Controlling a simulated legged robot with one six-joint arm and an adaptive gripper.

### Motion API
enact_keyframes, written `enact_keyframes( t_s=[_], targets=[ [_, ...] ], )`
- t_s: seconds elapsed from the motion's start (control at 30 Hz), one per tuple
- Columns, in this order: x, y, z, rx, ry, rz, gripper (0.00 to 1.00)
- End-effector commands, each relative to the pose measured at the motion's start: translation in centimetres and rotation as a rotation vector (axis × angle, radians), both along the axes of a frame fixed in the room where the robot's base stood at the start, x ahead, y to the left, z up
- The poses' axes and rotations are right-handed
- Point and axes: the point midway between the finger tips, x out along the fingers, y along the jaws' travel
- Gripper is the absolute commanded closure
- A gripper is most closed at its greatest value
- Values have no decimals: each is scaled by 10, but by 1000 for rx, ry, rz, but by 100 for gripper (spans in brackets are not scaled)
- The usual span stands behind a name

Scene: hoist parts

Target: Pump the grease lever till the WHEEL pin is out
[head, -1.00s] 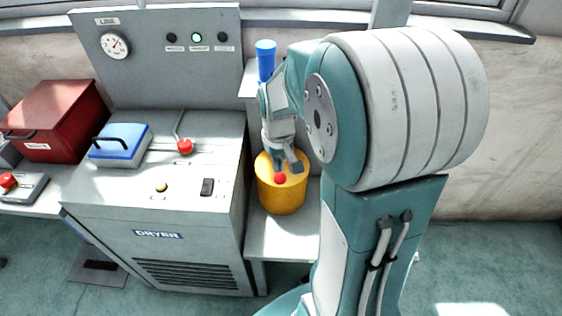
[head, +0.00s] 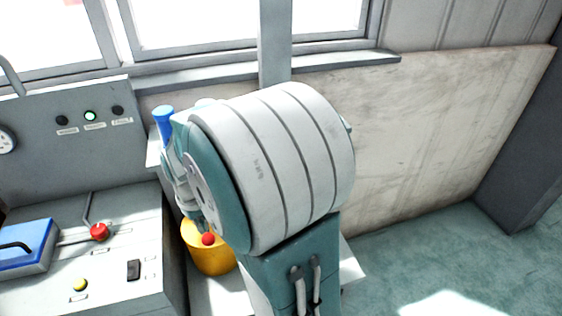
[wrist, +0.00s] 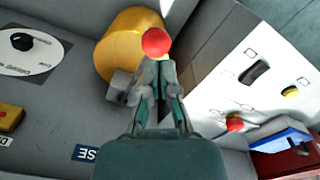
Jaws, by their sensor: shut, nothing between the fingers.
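The yellow grease drum (head: 207,258) stands on a low shelf right of the dryer cabinet in the head view. A red ball knob (head: 208,239) shows at its top front; its lever shaft is hidden. In the wrist view the drum (wrist: 118,45) lies behind the red knob (wrist: 156,42). My gripper (wrist: 156,68) is shut and empty, its fingertips pointing at the knob and very near it; I cannot tell whether they touch. In the head view my arm hides much of the gripper. The wheel pin is not identifiable.
A blue-topped post or bottle (head: 163,120) stands close behind my wrist. The floor at right is clear.

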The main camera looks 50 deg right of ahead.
Motion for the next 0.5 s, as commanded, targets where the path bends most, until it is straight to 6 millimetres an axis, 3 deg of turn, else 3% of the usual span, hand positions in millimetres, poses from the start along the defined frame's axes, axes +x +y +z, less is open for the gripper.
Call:
enact_keyframes(
  t_s=[0.5],
  targets=[
    [2, -1, -22, 0, 1, 0, 100]
  ],
)
